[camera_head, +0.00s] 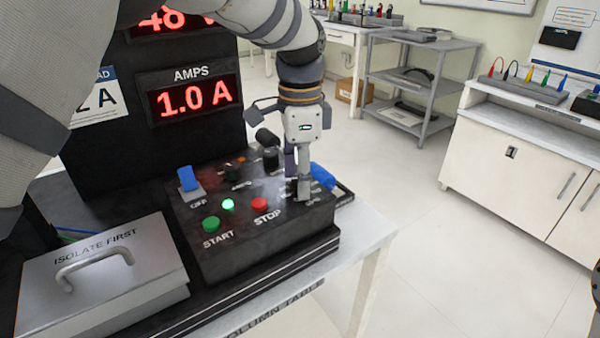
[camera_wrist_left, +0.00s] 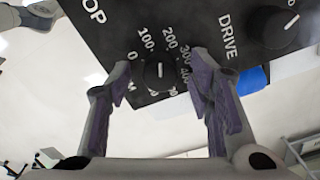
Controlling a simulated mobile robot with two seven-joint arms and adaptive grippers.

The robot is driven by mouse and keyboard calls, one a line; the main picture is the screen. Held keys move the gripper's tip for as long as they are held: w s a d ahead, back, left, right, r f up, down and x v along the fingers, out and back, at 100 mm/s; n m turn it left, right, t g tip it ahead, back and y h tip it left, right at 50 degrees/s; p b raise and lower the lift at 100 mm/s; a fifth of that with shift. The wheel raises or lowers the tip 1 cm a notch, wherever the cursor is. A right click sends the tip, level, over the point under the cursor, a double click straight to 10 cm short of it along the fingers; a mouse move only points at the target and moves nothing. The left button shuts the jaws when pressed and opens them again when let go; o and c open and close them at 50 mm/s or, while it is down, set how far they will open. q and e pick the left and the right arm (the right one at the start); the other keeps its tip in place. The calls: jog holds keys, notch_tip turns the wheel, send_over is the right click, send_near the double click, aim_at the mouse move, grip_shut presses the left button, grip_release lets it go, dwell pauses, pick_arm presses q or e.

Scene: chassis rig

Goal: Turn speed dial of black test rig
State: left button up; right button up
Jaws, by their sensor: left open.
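The black test rig (camera_head: 240,240) stands on the table, with a sloped control panel. My left gripper (camera_head: 299,185) is over the right end of the panel, fingers pointing down and hiding much of that corner. In the left wrist view, a black dial (camera_wrist_left: 159,73) with a white pointer line and a scale of 0, 100, 200, 300 and 400 sits between the open fingers. The pointer lies roughly between 100 and 200. I see a gap on both sides of the dial; contact cannot be told. My right gripper is not in view.
A second dial (camera_wrist_left: 278,27) stands by the DRIVE label. The panel has a blue switch (camera_head: 188,179), green START button (camera_head: 211,224) and red STOP button (camera_head: 260,204). A grey ISOLATE FIRST box (camera_head: 100,280) is at left. A blue part (camera_head: 322,175) sits beyond the gripper.

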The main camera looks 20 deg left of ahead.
pick_arm(q)
grip_shut()
jog(key=shift+r+n, duration=0.1)
jog(key=shift+n, duration=0.2)
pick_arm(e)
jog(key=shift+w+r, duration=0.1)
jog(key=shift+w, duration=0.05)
pick_arm(q)
jog(key=shift+n+p, duration=0.35)
jog(key=shift+n, duration=0.65)
jog(key=n, duration=0.3)
jog(key=shift+n, duration=0.4)
jog(key=n, duration=0.3)
jog(key=shift+p, duration=0.35)
jog(key=shift+n, duration=2.1)
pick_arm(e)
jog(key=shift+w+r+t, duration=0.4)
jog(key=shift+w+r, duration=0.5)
